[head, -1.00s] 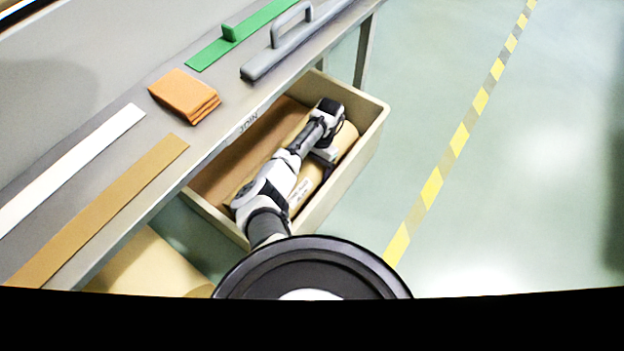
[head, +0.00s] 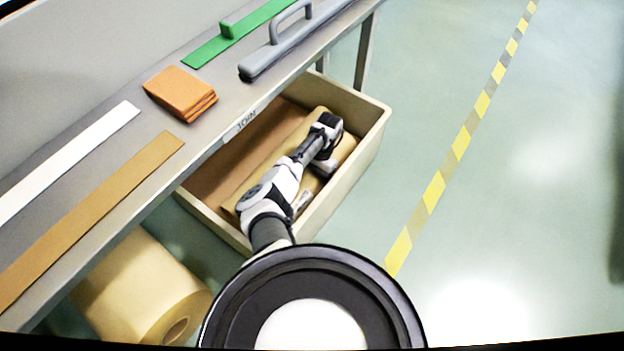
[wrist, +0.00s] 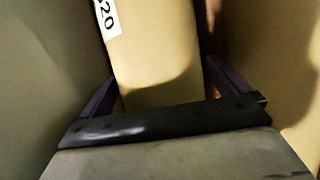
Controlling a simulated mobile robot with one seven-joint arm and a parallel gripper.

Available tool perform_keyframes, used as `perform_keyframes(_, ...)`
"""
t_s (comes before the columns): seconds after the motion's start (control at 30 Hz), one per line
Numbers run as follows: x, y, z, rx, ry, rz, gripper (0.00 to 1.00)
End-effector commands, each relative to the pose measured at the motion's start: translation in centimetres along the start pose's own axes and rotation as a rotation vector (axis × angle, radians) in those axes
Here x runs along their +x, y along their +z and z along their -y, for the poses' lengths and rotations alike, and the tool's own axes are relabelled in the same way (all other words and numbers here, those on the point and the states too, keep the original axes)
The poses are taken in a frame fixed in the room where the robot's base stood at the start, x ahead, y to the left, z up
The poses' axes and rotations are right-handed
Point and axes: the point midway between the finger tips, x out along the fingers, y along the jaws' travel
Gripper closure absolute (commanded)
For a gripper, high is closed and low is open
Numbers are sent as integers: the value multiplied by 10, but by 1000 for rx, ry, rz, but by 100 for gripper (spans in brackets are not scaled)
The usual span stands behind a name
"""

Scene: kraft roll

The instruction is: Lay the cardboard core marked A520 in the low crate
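The tan cardboard core (head: 345,152) lies lengthwise inside the low crate (head: 372,130), along its right side. A white label (head: 302,203) shows on it beside my arm. In the wrist view the core (wrist: 160,55) runs between my fingers, and its label (wrist: 106,18) ends in "20"; the rest is cut off. My gripper (head: 325,170) is down in the crate over the core. In the wrist view my gripper (wrist: 160,75) has one finger on each side of it, close to its edges. Whether the fingers press on it is not clear.
A grey bench (head: 225,100) overhangs the crate's left side. On it lie orange cloths (head: 180,92), a green tool (head: 235,38), a grey-handled tool (head: 285,50) and strips. A large kraft roll (head: 140,290) lies below. Floor on the right is clear.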

Motion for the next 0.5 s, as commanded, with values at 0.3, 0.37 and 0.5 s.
perform_keyframes(0.3,-7,2,0,1,-1,-1,0)
perform_keyframes(0.37,-16,2,0,1,-1,-2,0)
perform_keyframes(0.5,-44,2,0,1,-1,-2,0)
